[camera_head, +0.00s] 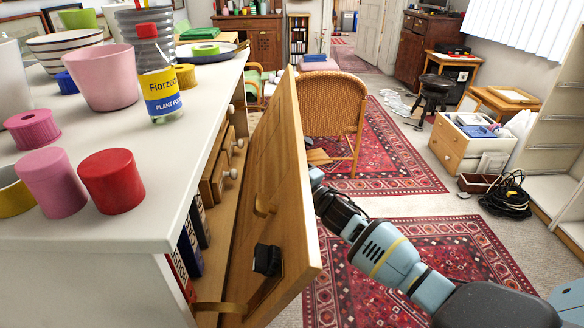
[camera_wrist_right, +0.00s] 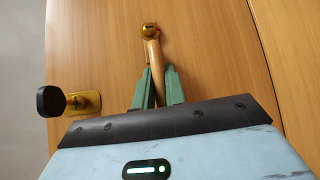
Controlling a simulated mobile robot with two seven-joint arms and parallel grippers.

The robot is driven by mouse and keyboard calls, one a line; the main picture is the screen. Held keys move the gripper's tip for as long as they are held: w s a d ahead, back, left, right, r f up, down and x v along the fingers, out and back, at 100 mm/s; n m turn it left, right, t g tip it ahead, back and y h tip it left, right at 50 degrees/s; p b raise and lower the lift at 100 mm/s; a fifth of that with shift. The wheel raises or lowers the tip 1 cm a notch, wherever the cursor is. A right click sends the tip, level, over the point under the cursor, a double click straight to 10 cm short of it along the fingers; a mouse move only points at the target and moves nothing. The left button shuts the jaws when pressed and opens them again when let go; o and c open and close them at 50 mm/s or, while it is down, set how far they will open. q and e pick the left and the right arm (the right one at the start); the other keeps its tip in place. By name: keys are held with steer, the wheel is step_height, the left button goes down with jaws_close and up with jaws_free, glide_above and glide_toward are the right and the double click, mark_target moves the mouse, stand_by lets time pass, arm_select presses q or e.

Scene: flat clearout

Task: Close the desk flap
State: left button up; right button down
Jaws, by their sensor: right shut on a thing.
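The desk flap (camera_head: 285,190) is a light wooden panel on the front of the white-topped desk (camera_head: 140,215). It stands partly open, leaving a gap at the desk's front. My right arm comes in from the lower right, and its gripper is mostly hidden behind the flap's far side in the head view. In the right wrist view, my right gripper (camera_wrist_right: 151,92) has its green fingers shut on a slim handle (camera_wrist_right: 154,60) with a brass ball end, on the wooden face (camera_wrist_right: 205,50). My left gripper is not in view.
A black knob (camera_wrist_right: 50,101) on a brass plate stands left of the fingers. Inside the gap are small drawers (camera_head: 222,170) and dark books (camera_head: 190,245). Pots, including a red one (camera_head: 111,182), crowd the desk top. A wicker chair (camera_head: 331,108) stands behind the flap.

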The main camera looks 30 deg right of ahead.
mark_target(266, 160)
steer(key=r, duration=0.1)
steer(key=w+a+r+p, duration=0.1)
steer(key=a+n+p, duration=0.1)
steer(key=shift+w+a+r+g, duration=0.1)
steer(key=shift+w+r+g, duration=0.15)
steer(key=shift+r+g, duration=0.15)
steer(key=shift+w+a+r+p, duration=0.25)
steer(key=shift+w+a+p, duration=0.1)
steer(key=shift+a, duration=0.25)
steer(key=shift+w+a+r, duration=0.2)
steer(key=shift+w+a, duration=0.3)
steer(key=shift+a, duration=0.3)
steer(key=shift+w+a+r, duration=0.2)
steer(key=shift+w+a, duration=0.25)
steer(key=shift+a, duration=0.35)
steer(key=c, duration=1.7)
jaws_free()
steer(key=shift+f, duration=0.1)
steer(key=shift+s+d, duration=0.1)
steer(key=shift+f, duration=0.1)
steer(key=shift+p+v, duration=0.35)
steer(key=shift+v, duration=3.5)
